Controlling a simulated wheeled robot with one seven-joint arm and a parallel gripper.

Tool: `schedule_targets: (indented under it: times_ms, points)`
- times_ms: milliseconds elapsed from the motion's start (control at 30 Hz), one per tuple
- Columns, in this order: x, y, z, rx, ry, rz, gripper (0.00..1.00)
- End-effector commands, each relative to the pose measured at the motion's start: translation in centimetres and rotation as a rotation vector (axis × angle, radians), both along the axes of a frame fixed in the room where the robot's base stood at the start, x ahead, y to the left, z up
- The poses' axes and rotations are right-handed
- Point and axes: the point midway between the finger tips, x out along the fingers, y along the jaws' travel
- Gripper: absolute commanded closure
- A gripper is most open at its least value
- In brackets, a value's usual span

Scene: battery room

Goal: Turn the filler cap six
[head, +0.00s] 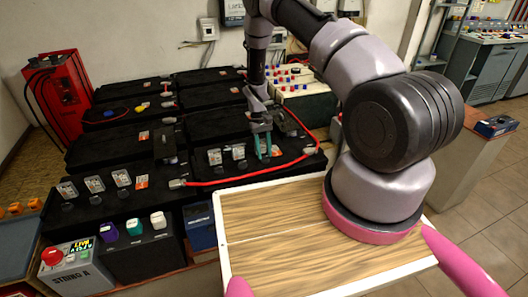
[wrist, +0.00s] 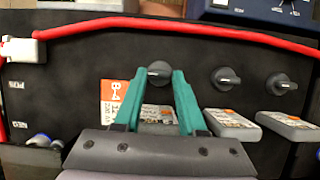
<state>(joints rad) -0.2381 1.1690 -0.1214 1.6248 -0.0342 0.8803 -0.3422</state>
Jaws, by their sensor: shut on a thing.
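My gripper (wrist: 159,75) has two teal fingers, shut on a black filler cap (wrist: 159,69) with a raised grip bar. The cap is the leftmost of a row of three on the black battery top in the wrist view. Its number cannot be read. Two like caps, a middle one (wrist: 226,78) and a right one (wrist: 279,84), stand apart from the fingers. A pale label plate (wrist: 158,113) shows between the fingers. In the head view my gripper (head: 263,155) points down at the right end of the second row, and its fingers largely hide the cap.
A red cable (head: 245,178) runs along the battery's front edge; it crosses the top of the wrist view (wrist: 190,27). An orange label (wrist: 112,97) lies left of the held cap. A front battery (head: 110,205) carries another row of caps and plates. A wooden tray (head: 270,215) is nearest me.

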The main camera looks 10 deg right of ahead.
Motion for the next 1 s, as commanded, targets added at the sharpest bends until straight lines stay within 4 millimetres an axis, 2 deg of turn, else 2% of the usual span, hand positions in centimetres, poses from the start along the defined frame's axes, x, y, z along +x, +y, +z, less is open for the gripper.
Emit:
schedule_targets:
  times_ms: [433, 467, 500, 533, 867, 1000]
  points:
    - [0.1, 0.0, 0.0, 0.001, -0.003, -0.012, 1.0]
    - [0.1, 0.0, 0.0, 0.001, -0.003, -0.012, 0.56]
    - [0.1, 0.0, 0.0, 0.001, -0.003, -0.012, 0.41]
    - [0.1, 0.0, 0.0, 0.001, -0.003, -0.012, 0.3]
    - [0.1, 0.0, 0.1, 0.0, -0.001, -0.011, 0.3]
    - [0.7, 0.1, 1.3, 0.001, -0.004, -0.012, 0.3]
